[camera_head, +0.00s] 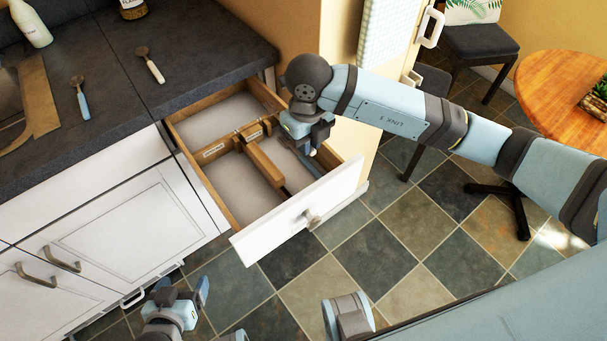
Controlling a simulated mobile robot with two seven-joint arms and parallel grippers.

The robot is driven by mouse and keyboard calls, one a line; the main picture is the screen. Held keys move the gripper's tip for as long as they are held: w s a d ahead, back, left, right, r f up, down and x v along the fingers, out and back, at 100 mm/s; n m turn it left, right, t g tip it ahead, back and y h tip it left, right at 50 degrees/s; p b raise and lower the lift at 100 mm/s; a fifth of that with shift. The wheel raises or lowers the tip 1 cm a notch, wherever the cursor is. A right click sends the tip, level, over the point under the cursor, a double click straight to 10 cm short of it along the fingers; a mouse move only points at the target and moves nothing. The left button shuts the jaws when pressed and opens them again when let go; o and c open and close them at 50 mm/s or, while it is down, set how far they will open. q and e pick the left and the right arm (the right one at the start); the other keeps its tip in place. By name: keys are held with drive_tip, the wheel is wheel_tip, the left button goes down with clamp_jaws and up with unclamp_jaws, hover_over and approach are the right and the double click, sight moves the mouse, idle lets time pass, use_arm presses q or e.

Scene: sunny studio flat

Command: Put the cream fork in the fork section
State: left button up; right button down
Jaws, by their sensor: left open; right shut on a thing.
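The open drawer (219,208) has wooden dividers and several sections, with small labels on the dividers. My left gripper (185,288) is open and empty, low over the floor in front of the cabinets.
A blue-handled utensil (83,105) lies on the dark counter (110,75), near the sink edge. A white bottle (30,24) and a jar (133,8) stand at the back. The drawer front (295,212) juts over the tiled floor. A round table (565,95) stands at the right.

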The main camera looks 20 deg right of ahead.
hover_over(307, 184)
wheel_tip(307, 184, down, 9)
drive_tip(key=shift+f, duration=0.15)
drive_tip(key=shift+f+b, duration=0.45)
drive_tip(key=shift+f, duration=1.95)
drive_tip(key=c, duration=1.5)
unclamp_jaws()
drive_tip(key=shift+f, duration=0.1)
drive_tip(key=shift+o, duration=0.6)
